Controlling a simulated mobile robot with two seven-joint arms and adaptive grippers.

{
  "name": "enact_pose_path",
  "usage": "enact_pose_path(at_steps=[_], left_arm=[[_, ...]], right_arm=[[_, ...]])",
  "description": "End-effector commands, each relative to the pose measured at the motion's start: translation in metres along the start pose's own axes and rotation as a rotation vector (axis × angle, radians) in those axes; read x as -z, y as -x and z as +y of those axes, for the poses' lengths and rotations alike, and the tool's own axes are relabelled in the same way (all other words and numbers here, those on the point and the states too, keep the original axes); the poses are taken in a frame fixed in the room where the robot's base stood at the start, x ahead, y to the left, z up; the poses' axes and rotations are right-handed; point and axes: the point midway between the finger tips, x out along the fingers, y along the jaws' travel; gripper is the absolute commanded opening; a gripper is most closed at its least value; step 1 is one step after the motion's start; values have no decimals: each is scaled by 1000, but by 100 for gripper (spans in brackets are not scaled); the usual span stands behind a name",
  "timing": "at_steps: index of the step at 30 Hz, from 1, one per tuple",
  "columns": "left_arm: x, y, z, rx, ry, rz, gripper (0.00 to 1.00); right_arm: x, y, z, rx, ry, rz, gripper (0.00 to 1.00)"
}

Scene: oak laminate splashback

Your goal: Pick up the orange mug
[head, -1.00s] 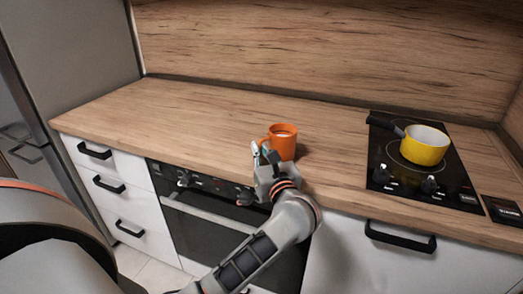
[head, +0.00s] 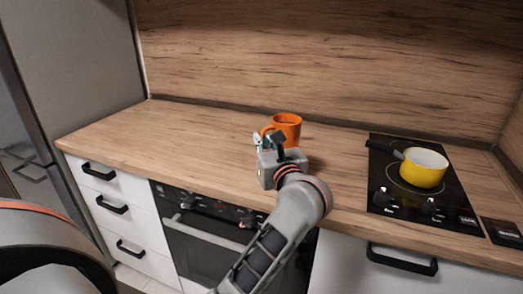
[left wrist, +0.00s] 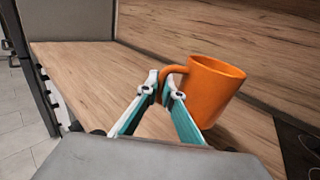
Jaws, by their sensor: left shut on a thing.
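The orange mug (head: 288,124) is held above the wooden counter, in front of the splashback. It also shows in the left wrist view (left wrist: 213,90), where it looks tilted and its handle is on the left. My left gripper (head: 267,141) is shut on the mug's handle. In the left wrist view its two teal-and-white fingers (left wrist: 160,90) meet at the handle. The wrist partly hides the lower mug in the head view. My right gripper is not in view.
A yellow pot (head: 421,169) stands on the black cooktop (head: 392,203) at the right. The wooden counter (head: 190,131) is clear to the left. The oak splashback (head: 330,60) rises behind. An oven (head: 205,235) is below the front edge.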

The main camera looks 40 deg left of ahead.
Motion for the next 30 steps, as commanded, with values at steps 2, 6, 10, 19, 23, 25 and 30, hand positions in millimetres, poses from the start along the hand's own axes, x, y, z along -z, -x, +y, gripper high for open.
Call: enact_pose_path(at_steps=[2,6,10,19,23,25,30], left_arm=[[-15,0,1,-1,8,-6,0],[-32,0,1,-1,8,-5,0],[-46,0,1,-1,6,-5,0],[-72,0,1,-2,5,-4,0],[-80,0,1,-1,5,-4,0],[-83,0,1,-1,4,-4,0],[-89,0,1,-1,4,-4,0]], right_arm=[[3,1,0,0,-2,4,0],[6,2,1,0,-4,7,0],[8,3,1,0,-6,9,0],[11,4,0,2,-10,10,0],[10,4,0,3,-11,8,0],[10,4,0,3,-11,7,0],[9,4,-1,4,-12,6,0]])
